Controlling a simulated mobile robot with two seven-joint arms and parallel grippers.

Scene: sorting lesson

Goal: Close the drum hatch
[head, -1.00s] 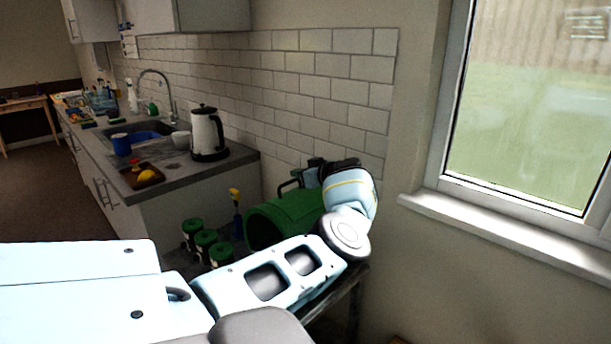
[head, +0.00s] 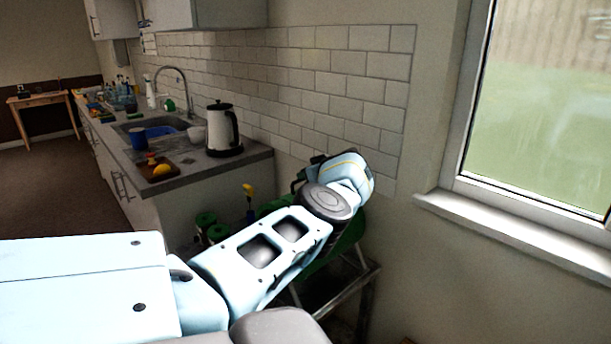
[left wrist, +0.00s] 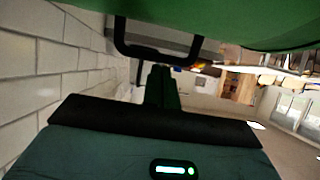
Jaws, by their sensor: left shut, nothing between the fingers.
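The green drum (head: 347,240) stands on a dark metal stand and is mostly hidden behind my left arm in the head view. In the left wrist view a green curved surface of it (left wrist: 240,22) fills the top, with a black U-shaped handle (left wrist: 157,58) hanging below it. My left gripper (left wrist: 162,72) is shut and empty, its fingertips close to the bar of that handle; I cannot tell if they touch. In the head view its fingers are hidden behind the wrist. I cannot make out the hatch's position. My right gripper is not in view.
The stand (head: 345,290) is close to the tiled wall and window sill (head: 510,235). Green-lidded jars (head: 205,222) and a yellow-topped tool (head: 249,192) are left of the drum. The counter with a kettle (head: 223,132), sink and tray (head: 160,170) is behind.

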